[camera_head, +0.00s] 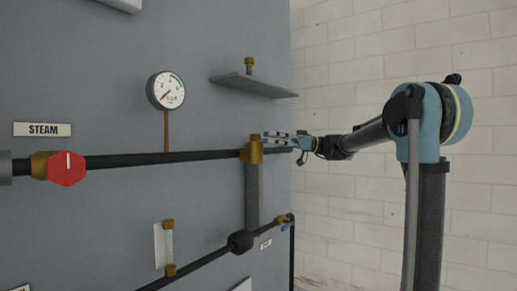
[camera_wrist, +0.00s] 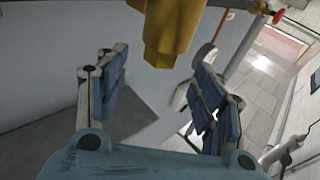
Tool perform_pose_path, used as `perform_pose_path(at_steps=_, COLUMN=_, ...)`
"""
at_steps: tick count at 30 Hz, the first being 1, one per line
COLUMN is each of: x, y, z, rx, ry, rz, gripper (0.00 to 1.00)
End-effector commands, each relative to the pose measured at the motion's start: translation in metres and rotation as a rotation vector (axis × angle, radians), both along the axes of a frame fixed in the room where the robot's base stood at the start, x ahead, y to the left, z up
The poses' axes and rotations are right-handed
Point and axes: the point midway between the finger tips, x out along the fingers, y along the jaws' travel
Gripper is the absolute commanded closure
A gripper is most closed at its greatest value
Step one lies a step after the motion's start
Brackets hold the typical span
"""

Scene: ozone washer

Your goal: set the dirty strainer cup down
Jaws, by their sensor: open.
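My gripper (camera_head: 278,138) is open in the head view, at the brass fitting (camera_head: 252,150) on the dark pipe. In the wrist view my gripper (camera_wrist: 160,78) has its two blue fingers spread wide, with nothing held between them. A brass body (camera_wrist: 170,30) hangs in the upper middle of that view, beyond and above the finger gap; I cannot tell whether a finger touches it. A small brass-topped piece (camera_head: 249,66) stands upright on the grey shelf (camera_head: 262,87). I cannot tell for certain which brass piece is the dirty strainer cup.
A red valve handle (camera_head: 67,168) and a pressure gauge (camera_head: 166,90) are on the left of the panel. A lower pipe (camera_head: 205,262) with a sight glass (camera_head: 168,245) runs below.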

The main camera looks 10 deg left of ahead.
Motion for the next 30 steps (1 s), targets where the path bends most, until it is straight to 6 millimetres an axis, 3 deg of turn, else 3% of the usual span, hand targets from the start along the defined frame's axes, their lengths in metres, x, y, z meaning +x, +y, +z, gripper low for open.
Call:
perform_pose_path(at_steps=11, x=-0.010, y=0.020, z=0.003, rx=0.000, ry=0.000, rz=0.002, gripper=0.38)
perform_pose_path(at_steps=21, x=-0.027, y=0.057, z=0.010, rx=0.000, ry=0.000, rz=0.002, gripper=0.38)
perform_pose_path(at_steps=29, x=-0.027, y=0.060, z=0.010, rx=-0.001, ry=0.000, rz=0.000, gripper=0.38)
perform_pose_path(at_steps=30, x=-0.027, y=0.060, z=0.010, rx=-0.001, ry=0.000, rz=0.000, gripper=0.45)
